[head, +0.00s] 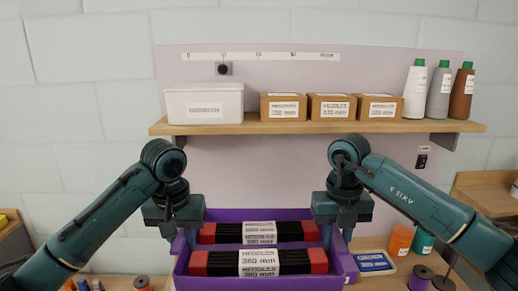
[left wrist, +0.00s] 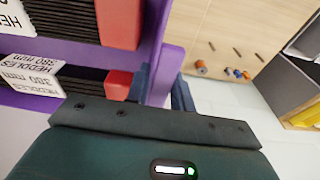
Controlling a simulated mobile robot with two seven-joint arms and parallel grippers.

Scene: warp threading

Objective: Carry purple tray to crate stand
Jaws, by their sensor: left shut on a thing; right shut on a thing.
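The purple tray (head: 210,282) is in the lower middle of the head view, in front of a wooden worktop. It holds two black heddle bundles with red ends, a front one (head: 225,264) and a back one (head: 225,233), both labelled "HEDDLES 380 mm". My left gripper (head: 190,240) is shut on the tray's left side, and my right gripper (head: 327,238) is shut on its right side. In the left wrist view the left fingers (left wrist: 160,88) straddle the purple tray wall (left wrist: 168,65). The fingertips are partly hidden. I cannot make out the crate stand for certain.
Orange (head: 400,240) and teal spools, a blue box (head: 373,263) and a purple spool (head: 420,277) stand right of the tray. Small spools (head: 141,283) lie left.

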